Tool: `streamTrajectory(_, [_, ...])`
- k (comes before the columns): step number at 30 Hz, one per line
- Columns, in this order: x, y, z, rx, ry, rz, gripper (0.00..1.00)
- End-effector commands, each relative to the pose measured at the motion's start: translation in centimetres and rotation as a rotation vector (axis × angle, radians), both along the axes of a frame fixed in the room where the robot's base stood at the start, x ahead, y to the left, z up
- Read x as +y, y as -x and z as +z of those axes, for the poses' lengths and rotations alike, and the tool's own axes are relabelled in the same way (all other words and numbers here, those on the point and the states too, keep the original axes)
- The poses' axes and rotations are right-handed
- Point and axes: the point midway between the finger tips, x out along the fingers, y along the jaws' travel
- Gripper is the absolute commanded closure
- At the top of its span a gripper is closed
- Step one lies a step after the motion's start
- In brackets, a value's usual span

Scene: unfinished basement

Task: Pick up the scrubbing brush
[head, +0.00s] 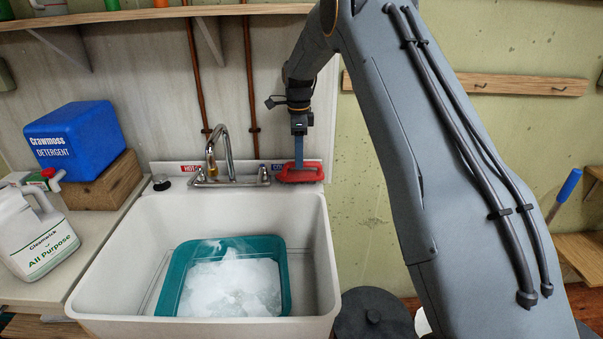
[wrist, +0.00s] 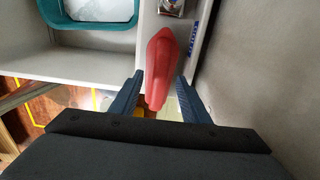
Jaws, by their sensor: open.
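The red scrubbing brush (head: 299,173) lies on the back right corner ledge of the white sink (head: 324,240), beside the faucet. My gripper (head: 299,160) is above it, pointing down, with its blue fingers close to the brush. In the wrist view the red brush (wrist: 161,62) extends from between the two blue fingers (wrist: 158,90) towards the faucet. The fingers are open, one on each side of its near end, with a gap on both sides. Its bristles are hidden.
A teal basin (head: 284,290) of suds stands in the sink. The faucet (head: 228,160) is left of the brush. The wall is close behind, under a wooden shelf (head: 140,14).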

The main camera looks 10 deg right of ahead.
Motion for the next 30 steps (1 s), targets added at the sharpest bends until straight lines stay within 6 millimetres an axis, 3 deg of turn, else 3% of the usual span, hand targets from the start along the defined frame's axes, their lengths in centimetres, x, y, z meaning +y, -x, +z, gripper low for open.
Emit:
streamTrajectory(9, [-0.4, 0.1, -3.7, 0.002, 0.000, 0.000, 0.58])
streamTrajectory(17, [-0.4, 0.0, -4.0, 0.000, 0.000, 0.001, 0.58])
streamTrajectory(25, [-0.4, 0.1, -4.0, 0.000, 0.000, 0.001, 1.00])
streamTrajectory(30, [-0.4, 0.0, -3.9, 0.000, 0.000, 0.001, 1.00])
